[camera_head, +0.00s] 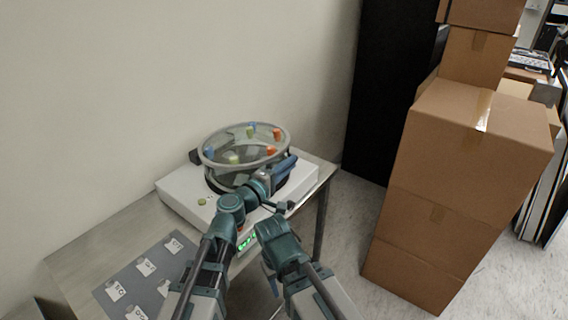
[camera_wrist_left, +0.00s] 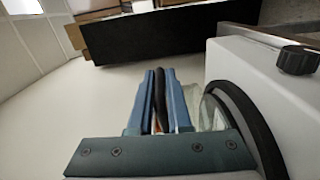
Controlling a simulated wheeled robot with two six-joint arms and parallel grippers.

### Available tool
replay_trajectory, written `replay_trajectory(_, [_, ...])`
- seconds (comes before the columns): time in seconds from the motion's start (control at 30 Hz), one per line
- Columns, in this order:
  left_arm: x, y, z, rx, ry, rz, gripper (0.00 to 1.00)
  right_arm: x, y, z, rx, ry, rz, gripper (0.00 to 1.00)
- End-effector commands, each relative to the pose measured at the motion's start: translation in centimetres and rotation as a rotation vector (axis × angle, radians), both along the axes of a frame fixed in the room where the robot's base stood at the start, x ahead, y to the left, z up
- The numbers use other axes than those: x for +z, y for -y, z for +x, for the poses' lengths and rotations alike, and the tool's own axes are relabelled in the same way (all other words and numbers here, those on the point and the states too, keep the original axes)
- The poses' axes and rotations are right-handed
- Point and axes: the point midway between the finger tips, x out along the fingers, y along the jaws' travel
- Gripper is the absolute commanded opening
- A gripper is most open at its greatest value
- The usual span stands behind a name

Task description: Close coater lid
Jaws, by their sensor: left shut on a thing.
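The coater is a white box (camera_head: 180,192) on a metal table, with a dark round bowl (camera_head: 213,184) on top. Its clear lid with a grey rim (camera_head: 204,157) shows above the bowl, with a gap visible between them. Blue, green and orange pieces show at the lid. My left gripper (camera_head: 286,165) is at the lid's right side, its blue fingers shut on a thin dark part, likely of the lid; the fingers (camera_wrist_left: 158,100) also show in the left wrist view. The coater's black ring (camera_wrist_left: 245,120) is beside them. My right gripper (camera_head: 268,275) is low in front of the table, its fingertips mostly hidden.
A grey mat (camera_head: 150,275) with several white labelled pieces lies at the table's (camera_head: 95,235) front left. A wall is behind. Stacked cardboard boxes (camera_head: 450,180) and a black cabinet (camera_head: 390,90) stand to the right, with some bare floor between. A black knob (camera_wrist_left: 298,60) is on the coater.

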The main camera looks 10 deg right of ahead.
Motion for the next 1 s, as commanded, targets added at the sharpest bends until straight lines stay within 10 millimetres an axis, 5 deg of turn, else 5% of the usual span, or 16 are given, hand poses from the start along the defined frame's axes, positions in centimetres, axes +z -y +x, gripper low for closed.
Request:
replay_trajectory(0.03, [-1.5, 0.0, 0.0, 0.004, 0.005, 0.006, 0.0, -1.5, 0.0, 0.0, 0.0, 0.0, 0.0, 0.5])
replay_trajectory(0.3, [-3.8, 0.1, -0.1, 0.006, 0.009, 0.009, 0.0, -3.8, 0.0, 0.0, 0.0, 0.0, 0.0, 0.5])
replay_trajectory(0.93, [-4.5, 0.2, -0.5, 0.001, 0.009, 0.013, 0.0, -4.5, 0.0, 0.0, 0.0, 0.0, 0.0, 0.5])
replay_trajectory(0.97, [-4.5, 0.3, -0.5, 0.001, 0.009, 0.013, 0.25, -4.5, 0.0, 0.0, 0.0, 0.0, 0.0, 0.5])
replay_trajectory(1.0, [-4.5, 0.3, -0.5, 0.001, 0.009, 0.013, 0.32, -4.5, 0.0, 0.0, 0.0, 0.0, 0.0, 0.5])
